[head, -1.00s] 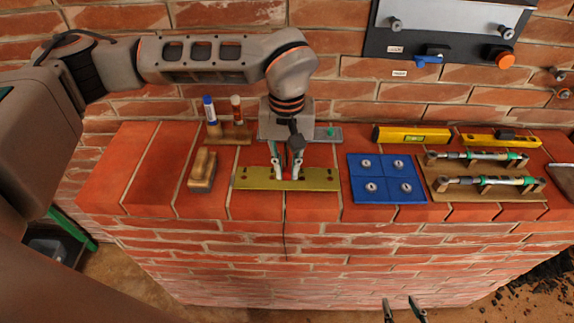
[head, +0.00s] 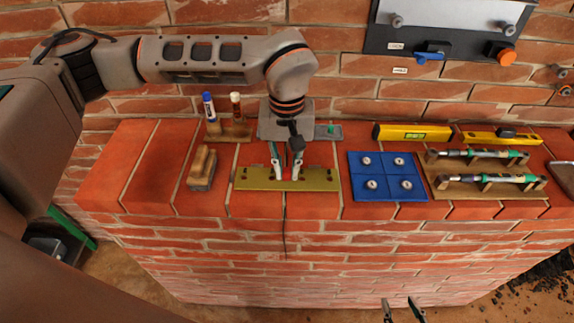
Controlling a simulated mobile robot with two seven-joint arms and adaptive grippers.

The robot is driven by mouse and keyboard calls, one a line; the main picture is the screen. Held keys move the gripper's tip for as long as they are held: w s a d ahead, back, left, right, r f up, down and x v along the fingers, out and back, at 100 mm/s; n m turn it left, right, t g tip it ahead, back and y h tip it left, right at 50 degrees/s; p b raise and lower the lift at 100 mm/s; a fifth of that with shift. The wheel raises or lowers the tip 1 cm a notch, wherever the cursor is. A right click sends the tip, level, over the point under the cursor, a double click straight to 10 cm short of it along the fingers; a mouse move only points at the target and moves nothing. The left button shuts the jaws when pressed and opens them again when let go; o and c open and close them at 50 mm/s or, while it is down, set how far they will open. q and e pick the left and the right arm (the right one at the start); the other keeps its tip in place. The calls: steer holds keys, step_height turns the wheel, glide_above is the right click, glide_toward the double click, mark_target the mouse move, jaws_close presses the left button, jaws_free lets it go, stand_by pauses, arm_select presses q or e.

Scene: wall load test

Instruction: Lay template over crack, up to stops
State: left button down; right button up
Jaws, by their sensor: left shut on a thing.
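The template is a yellow-olive flat plate (head: 318,179) with dark holes, lying along the front edge of the brick wall top. My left gripper (head: 287,174) comes down from above and is shut on a red piece at the middle of the template. The crack (head: 285,238) is a thin dark line running down the wall's front face from below the template. Its upper part is hidden by the plate and gripper. I cannot make out the stops. My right gripper (head: 404,309) is at the bottom edge, its fingertips apart, with nothing between them.
A wooden-handled brush (head: 202,170) lies left of the template. A stand (head: 229,131) with blue and red markers is behind. A blue mat (head: 371,204) with several round metal parts lies to the right, then torque tools (head: 485,180) on a wooden rack and yellow levels (head: 411,132).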

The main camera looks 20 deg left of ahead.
arm_select(q)
steer(key=shift+f, duration=0.1)
stand_by(0.3)
steer(key=c, duration=1.6)
jaws_free()
steer(key=shift+c, duration=0.2)
step_height(320, 180, up, 2)
steer(key=shift+r+p, duration=0.1)
steer(key=shift+p, duration=0.6)
steer(key=shift+r+p, duration=1)
steer(key=shift+r, duration=0.35)
steer(key=shift+r+p, duration=0.75)
steer(key=shift+r, duration=0.35)
